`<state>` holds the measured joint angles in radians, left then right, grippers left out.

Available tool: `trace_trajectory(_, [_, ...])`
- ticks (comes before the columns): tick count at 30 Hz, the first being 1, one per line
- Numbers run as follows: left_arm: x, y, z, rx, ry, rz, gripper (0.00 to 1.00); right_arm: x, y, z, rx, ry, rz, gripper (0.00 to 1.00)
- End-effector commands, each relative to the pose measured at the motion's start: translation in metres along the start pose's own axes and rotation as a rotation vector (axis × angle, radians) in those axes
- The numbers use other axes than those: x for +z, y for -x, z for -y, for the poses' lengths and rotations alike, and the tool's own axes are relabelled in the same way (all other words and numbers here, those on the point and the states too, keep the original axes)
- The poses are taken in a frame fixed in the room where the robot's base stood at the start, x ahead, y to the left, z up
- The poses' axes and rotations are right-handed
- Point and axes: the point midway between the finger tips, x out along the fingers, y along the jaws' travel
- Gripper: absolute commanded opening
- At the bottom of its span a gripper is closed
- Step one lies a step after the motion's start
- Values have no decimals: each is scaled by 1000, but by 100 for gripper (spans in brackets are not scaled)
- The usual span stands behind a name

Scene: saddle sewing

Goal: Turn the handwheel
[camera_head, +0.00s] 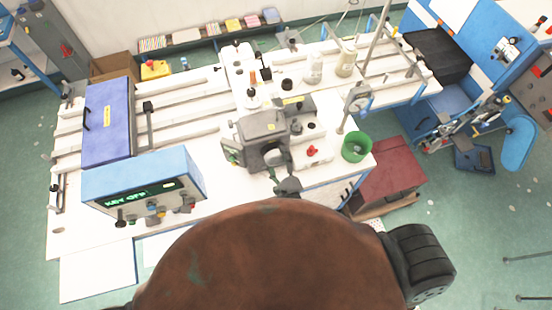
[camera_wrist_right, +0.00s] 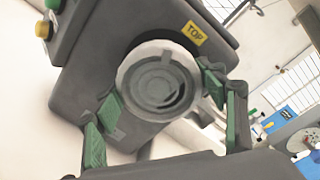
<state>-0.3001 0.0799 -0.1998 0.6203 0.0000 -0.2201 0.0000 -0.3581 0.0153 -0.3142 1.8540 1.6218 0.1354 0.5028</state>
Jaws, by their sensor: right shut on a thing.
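The handwheel (camera_wrist_right: 158,78) is a round pale grey knob with a ringed face on the dark grey sewing machine (camera_head: 262,128). In the head view the handwheel (camera_head: 273,158) is small, on the near side of the machine. My right gripper (camera_head: 281,171) reaches it from below. In the right wrist view the green-padded fingers of this gripper (camera_wrist_right: 162,97) are on opposite sides of the handwheel's rim and are shut on it. A yellow TOP label (camera_wrist_right: 194,33) is on the machine above the wheel. My left gripper is not in view.
A blue control box (camera_head: 142,180) with a green display stands left on the white table (camera_head: 222,190). A green cup (camera_head: 355,147) is at the table's right end, near a dark red cabinet (camera_head: 390,172). A large brown rounded shape (camera_head: 270,255) hides the bottom middle.

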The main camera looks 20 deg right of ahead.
Motion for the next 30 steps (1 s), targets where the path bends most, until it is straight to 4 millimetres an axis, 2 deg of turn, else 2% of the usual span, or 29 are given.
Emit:
trace_trajectory(6, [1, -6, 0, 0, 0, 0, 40, -2, 1, -2, 5, -191, 13, 41])
trace_trajectory(15, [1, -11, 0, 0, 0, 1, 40, -2, 1, -2, 7, -384, 27, 41])
trace_trajectory(30, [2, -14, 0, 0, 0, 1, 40, -1, 1, -2, 10, -483, 34, 41])
